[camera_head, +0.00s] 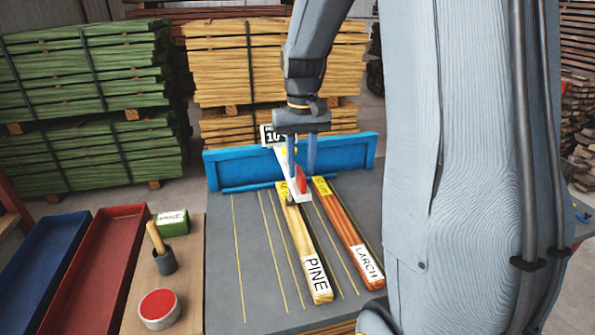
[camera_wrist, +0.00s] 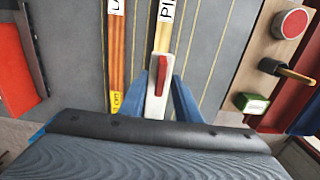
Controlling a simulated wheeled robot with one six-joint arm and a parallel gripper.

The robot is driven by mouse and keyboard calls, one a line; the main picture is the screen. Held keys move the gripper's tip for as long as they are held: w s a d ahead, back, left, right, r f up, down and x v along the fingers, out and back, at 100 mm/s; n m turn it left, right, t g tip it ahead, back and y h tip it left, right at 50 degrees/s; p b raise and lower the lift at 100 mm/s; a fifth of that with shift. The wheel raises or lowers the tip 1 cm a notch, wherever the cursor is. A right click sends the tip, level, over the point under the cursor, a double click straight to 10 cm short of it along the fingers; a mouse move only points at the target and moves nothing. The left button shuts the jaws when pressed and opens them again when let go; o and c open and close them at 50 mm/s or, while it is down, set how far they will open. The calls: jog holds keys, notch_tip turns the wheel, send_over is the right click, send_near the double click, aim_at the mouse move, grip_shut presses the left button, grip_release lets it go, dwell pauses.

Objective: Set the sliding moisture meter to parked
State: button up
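The moisture meter appears as a narrow white body (camera_head: 283,158) with a red piece (camera_head: 302,180) near its lower end, over the top of the pine board (camera_head: 308,262). A sign-like display (camera_head: 267,131) reading about "10" shows behind it, partly hidden by my wrist. My gripper (camera_head: 301,168) points down with its two blue fingers on either side of the meter. In the wrist view the white body (camera_wrist: 154,108) and red piece (camera_wrist: 161,76) lie between the fingers (camera_wrist: 159,84). I cannot tell whether the fingers touch it.
A larch board (camera_head: 345,228) lies right of the pine board on the grey lined table (camera_head: 235,285). A blue fence (camera_head: 235,172) closes the table's back. At left stand a red tray (camera_head: 105,255), a blue tray (camera_head: 40,260), a cup (camera_head: 165,262), a green block (camera_head: 173,222) and a red-topped tin (camera_head: 159,308).

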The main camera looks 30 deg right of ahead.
jog(key=shift+f, duration=1.2)
